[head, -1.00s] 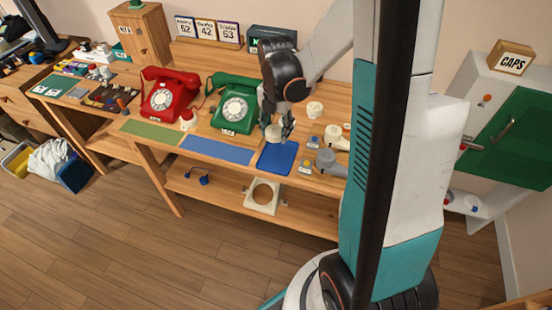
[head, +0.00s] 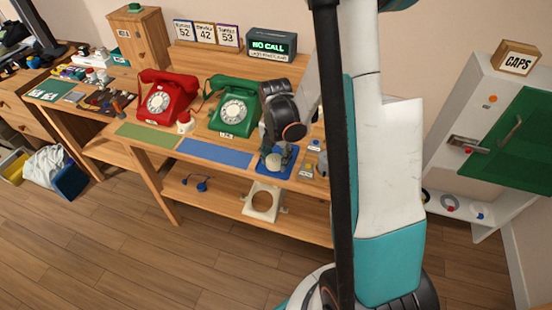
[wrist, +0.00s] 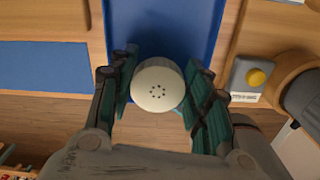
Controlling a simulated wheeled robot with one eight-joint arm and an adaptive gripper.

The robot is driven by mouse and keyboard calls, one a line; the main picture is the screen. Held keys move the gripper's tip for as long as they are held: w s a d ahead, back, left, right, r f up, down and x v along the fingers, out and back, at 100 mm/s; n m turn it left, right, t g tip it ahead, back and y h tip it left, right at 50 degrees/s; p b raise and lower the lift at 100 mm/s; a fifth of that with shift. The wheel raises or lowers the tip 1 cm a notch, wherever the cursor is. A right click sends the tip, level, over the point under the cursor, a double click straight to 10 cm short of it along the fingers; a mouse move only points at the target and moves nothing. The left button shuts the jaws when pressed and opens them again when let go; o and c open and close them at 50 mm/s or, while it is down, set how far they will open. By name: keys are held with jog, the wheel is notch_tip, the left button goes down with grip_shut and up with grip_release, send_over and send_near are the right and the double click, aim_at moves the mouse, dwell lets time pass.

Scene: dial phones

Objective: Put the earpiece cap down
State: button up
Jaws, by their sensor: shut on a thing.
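Whether the cap touches the mat I cannot tell.
A green dial phone (head: 234,105) and a red dial phone (head: 167,98) stand left of the gripper. A long blue strip (head: 213,153) and a green strip (head: 148,137) lie along the front edge. A grey block with a yellow button (wrist: 254,78) is right of the mat.

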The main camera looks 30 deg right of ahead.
aim_at(276, 158)
jog(key=shift+f+b, duration=0.4)
jog(key=shift+b, duration=0.05)
jog(key=shift+f, duration=0.2)
jog(key=o, duration=1)
notch_tip(276, 158, up, 13)
jog(key=p, duration=0.5)
jog(key=shift+r, duration=0.2)
